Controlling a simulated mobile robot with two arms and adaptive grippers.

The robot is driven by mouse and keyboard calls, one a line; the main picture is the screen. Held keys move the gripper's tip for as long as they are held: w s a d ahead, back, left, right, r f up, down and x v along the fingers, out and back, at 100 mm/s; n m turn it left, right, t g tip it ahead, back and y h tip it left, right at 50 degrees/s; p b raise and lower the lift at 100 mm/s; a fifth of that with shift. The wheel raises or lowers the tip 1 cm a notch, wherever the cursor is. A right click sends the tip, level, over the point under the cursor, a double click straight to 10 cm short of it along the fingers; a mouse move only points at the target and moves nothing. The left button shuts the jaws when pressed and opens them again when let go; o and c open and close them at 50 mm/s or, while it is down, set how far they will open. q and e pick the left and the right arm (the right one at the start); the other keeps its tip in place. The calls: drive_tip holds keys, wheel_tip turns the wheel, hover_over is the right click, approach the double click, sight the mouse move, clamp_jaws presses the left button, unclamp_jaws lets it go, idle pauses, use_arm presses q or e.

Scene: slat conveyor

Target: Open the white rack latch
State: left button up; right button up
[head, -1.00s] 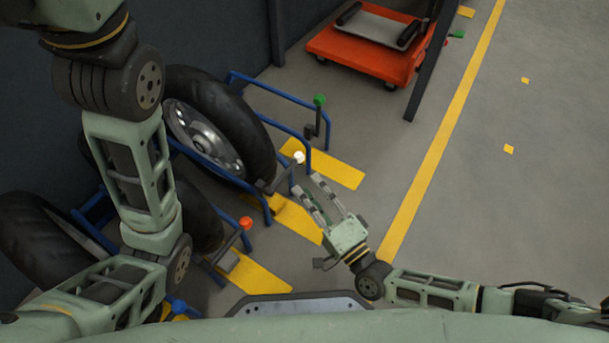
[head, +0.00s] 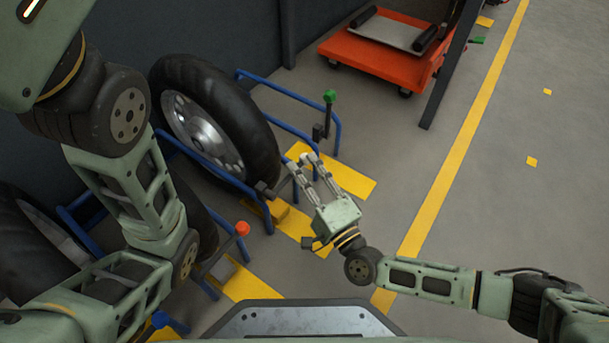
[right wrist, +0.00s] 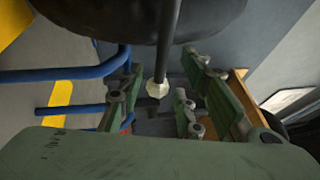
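The white rack latch is a dark lever with a white knob (head: 305,157). It stands at the blue wheel rack, beside a large black tire, in the head view. My right gripper (head: 302,164) is open, its fingertips at the knob and partly covering it. In the right wrist view the white knob (right wrist: 156,88) on its dark rod shows between the spread fingers of my right gripper (right wrist: 160,92). I cannot tell whether a finger touches it. My left arm crosses the left of the head view; its gripper is out of sight.
A green-knobbed lever (head: 329,97) stands behind the white one and an orange-knobbed lever (head: 242,228) in front. Blue rack bars (head: 285,88) and a tire (head: 222,125) are close by. An orange cart (head: 385,65) stands at the back. The floor at right is open.

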drive_tip(key=c, duration=0.7)
clamp_jaws()
drive_tip(key=shift+f, duration=0.1)
